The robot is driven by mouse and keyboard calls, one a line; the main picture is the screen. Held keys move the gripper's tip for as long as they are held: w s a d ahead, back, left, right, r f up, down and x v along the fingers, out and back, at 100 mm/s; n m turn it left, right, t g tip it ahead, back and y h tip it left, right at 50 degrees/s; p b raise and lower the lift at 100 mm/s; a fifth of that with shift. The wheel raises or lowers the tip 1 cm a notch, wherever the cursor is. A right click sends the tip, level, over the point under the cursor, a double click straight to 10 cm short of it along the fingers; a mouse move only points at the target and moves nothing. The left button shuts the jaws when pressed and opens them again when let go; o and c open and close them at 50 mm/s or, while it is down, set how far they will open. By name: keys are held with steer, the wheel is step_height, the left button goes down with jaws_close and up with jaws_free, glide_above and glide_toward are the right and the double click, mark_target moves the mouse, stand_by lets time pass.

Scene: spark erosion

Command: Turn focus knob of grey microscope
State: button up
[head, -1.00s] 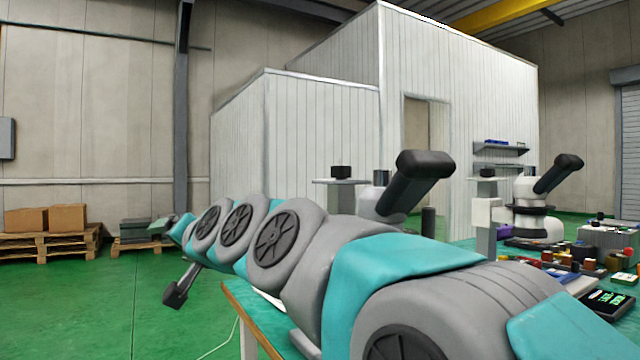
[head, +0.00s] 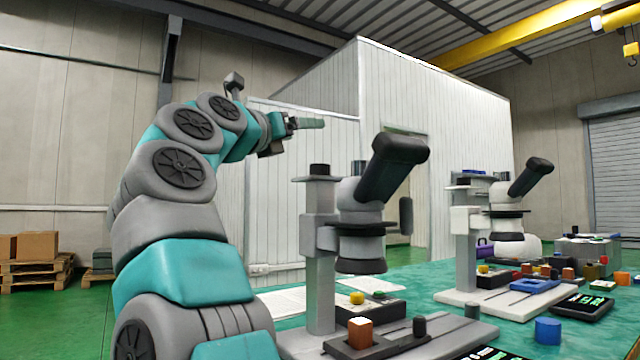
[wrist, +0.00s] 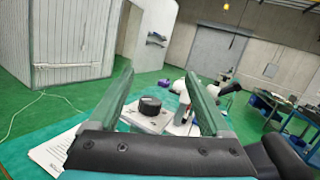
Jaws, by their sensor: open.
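The grey microscope (head: 318,265) stands on the bench in the middle of the head view, with a grey post and base and black eyepieces. A black knob (head: 319,170) sits on top of its post. A round black knob on a pale plate (wrist: 150,105) shows between my fingers in the wrist view, apparently this same knob. A dark part (head: 405,215) also shows at the head's right side. My gripper (head: 308,123) is raised above and left of the microscope. In the wrist view my gripper (wrist: 160,72) is open, with nothing between its green fingers, apart from the knob.
A white microscope (head: 465,240) stands behind to the right. Small blocks, a blue tray (head: 535,286) and a black display (head: 583,306) lie on the green bench top. Paper sheets (head: 284,301) lie behind the grey base. The space above the microscopes is clear.

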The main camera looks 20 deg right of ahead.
steer(key=m+g+y, duration=0.2)
glide_toward(315, 170)
steer(key=x, duration=0.4)
steer(key=shift+w+d+f, duration=0.1)
steer(key=shift+w, duration=0.1)
steer(key=p+x, duration=0.1)
steer(key=x, duration=0.6)
steer(key=shift+w+d+p, duration=0.2)
steer(key=shift+d+p, duration=0.15)
steer(key=shift+p, duration=0.05)
jaws_close()
